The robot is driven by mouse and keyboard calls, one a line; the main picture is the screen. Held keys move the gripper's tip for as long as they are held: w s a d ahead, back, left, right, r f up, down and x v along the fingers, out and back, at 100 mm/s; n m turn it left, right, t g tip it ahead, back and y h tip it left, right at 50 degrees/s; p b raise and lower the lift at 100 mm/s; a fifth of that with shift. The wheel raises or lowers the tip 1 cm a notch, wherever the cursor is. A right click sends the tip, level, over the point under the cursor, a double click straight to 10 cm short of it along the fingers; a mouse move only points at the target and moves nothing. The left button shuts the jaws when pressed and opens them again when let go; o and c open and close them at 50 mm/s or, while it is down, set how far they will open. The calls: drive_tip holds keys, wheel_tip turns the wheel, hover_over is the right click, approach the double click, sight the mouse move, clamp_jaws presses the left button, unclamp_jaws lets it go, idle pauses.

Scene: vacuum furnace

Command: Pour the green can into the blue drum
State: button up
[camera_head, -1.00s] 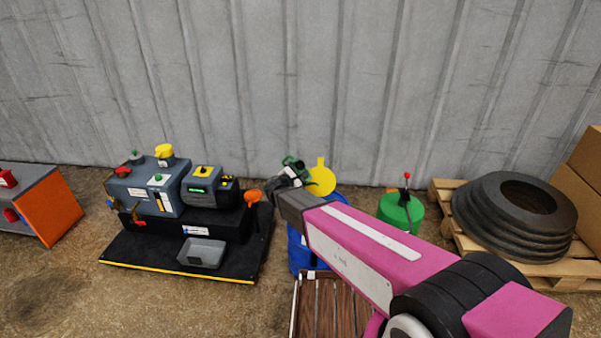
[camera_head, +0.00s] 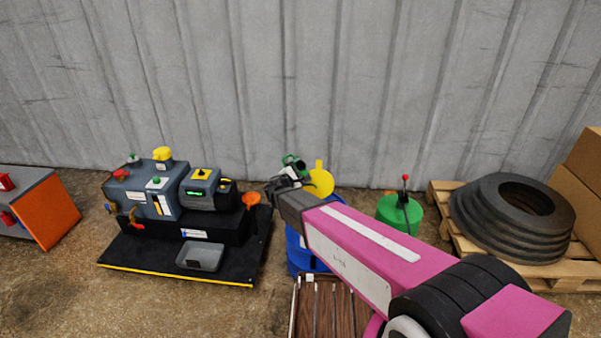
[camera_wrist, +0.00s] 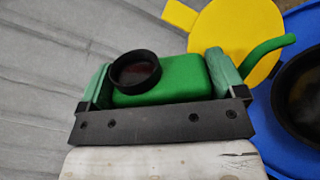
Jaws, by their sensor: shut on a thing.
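My gripper (camera_wrist: 160,95) is shut on the green can (camera_wrist: 180,78), with a greenish finger on each side of it. The can has a dark round opening on the side facing the wrist camera and a curved green spout at right. The blue drum (camera_wrist: 274,108) is at the right edge of the wrist view; its dark round opening is partly cut off. The spout reaches over the yellow lid towards the drum. In the head view the can (camera_head: 293,162) is above and left of the drum (camera_head: 296,252), which my arm partly hides.
A yellow round lid (camera_head: 320,182) stands at the drum's back. A grey pump machine (camera_head: 145,192) with an orange funnel (camera_head: 251,198) is left. A green drum (camera_head: 392,211) and a pallet with black rings (camera_head: 470,215) are right. A wooden slatted platform (camera_head: 328,305) is in front.

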drive_tip(key=shift+s+d+r+m, duration=0.35)
drive_tip(key=shift+d+r+m, duration=0.3)
drive_tip(key=shift+m, duration=0.35)
drive_tip(key=shift+s+d+r+m, duration=0.25)
drive_tip(key=shift+d+r+m, duration=0.1)
drive_tip(key=shift+m, duration=0.3)
drive_tip(key=shift+s+d+r+m, duration=0.2)
drive_tip(key=shift+d+r+m, duration=0.15)
drive_tip(key=shift+m, duration=0.3)
idle(5.7)
